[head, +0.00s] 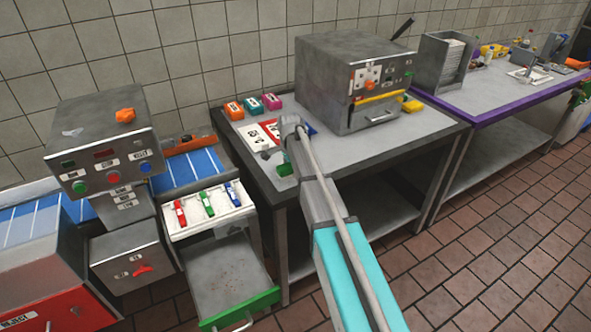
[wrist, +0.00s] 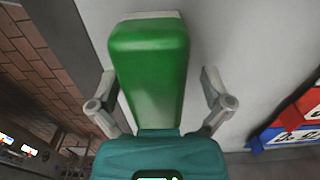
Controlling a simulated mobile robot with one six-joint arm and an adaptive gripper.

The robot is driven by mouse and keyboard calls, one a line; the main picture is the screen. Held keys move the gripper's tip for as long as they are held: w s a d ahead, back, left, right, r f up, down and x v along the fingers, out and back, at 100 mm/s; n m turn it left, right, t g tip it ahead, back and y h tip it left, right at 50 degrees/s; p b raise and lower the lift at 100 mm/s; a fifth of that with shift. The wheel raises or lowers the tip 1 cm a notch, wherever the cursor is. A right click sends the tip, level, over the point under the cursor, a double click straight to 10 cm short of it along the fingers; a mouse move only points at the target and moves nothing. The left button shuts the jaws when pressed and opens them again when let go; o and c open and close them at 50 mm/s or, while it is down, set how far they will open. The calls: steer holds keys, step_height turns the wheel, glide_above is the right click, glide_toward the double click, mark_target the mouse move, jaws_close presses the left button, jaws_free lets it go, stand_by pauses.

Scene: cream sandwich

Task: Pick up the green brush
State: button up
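The green brush (wrist: 150,70) fills the middle of the wrist view, a bright green block with a pale strip along its far end. My gripper (wrist: 158,88) has one finger on each side of it. The left finger is close to the brush's side, and a gap shows between the brush and the right finger. The gripper looks open around the brush. In the head view, a green piece (head: 286,169) shows beside my arm near the table's left edge. My arm hides much of this spot, so the fingers cannot be made out there.
The grey table (head: 355,158) carries red and blue labelled cards, small coloured boxes (head: 252,106) and a metal machine (head: 352,85). A white tray (head: 212,218) with red, green and blue tools stands left of the table. A control machine (head: 105,140) stands farther left.

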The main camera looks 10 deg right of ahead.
steer(key=c, duration=1.1)
steer(key=shift+r, duration=0.1)
steer(key=shift+c, duration=0.2)
steer(key=shift+r+p, duration=0.9)
steer(key=shift+p, duration=0.15)
steer(key=s+a+r+p, duration=0.3)
steer(key=s+r+p, duration=0.8)
steer(key=s, duration=0.2)
steer(key=shift+s, duration=0.35)
steer(key=shift+d, duration=0.1)
